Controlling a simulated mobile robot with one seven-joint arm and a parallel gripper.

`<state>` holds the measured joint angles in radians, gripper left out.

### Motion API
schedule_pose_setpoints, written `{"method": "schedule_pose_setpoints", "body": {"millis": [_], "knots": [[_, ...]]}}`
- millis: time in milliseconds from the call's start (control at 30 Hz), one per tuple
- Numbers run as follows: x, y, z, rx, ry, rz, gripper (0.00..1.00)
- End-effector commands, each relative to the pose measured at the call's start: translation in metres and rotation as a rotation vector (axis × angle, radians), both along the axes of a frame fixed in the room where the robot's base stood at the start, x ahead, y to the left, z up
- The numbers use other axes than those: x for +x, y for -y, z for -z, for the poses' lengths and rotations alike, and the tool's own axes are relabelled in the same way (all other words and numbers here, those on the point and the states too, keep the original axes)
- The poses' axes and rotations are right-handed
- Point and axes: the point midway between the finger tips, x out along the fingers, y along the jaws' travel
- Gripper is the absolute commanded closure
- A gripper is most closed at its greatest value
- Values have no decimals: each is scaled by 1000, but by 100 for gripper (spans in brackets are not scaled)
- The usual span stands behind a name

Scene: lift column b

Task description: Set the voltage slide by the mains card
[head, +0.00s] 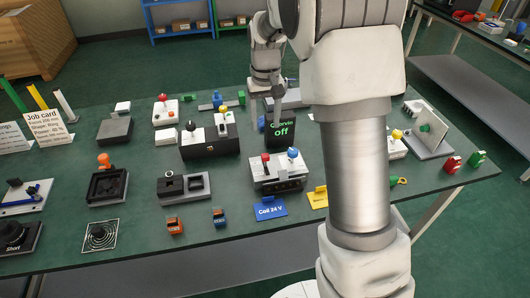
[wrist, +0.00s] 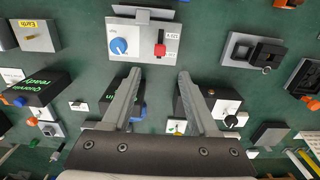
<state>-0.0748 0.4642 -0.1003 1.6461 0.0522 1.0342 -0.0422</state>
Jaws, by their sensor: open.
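A white-topped box with a red slide (wrist: 160,49) and a round blue knob (wrist: 119,46) is at the top of the wrist view. Small print beside the slide is too small to read surely. The box (head: 278,170) also shows in the head view, behind a blue "Coil 24 V" card (head: 271,207). My gripper (wrist: 158,74) is open and empty; its fingers point towards this box and look apart from it. In the head view my gripper (head: 266,108) hangs by the dark "off" display. I cannot pick out the mains card for sure; my arm hides part of the table.
A job card (head: 46,130) stands at the left, its small text hard to read. A black box with switches (head: 209,140) stands behind the white-topped box. A yellow card (head: 317,197) is partly behind my arm.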

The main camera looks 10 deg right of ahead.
Motion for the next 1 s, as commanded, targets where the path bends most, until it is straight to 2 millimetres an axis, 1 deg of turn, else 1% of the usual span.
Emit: {"method": "schedule_pose_setpoints", "body": {"millis": [33, 300, 400, 500, 600, 700, 967, 1000], "knots": [[-1, 0, 15, 0, -6, 0, 40], [-1, 0, 73, 0, -4, 1, 40], [-1, 0, 91, 0, -4, 1, 40], [-1, 0, 105, 0, -2, 1, 40], [0, 0, 114, 0, -1, 1, 40], [0, 0, 118, 0, 0, 0, 40], [0, 0, 119, 0, 0, 0, 40], [0, 0, 119, 0, 0, 0, 42]]}}
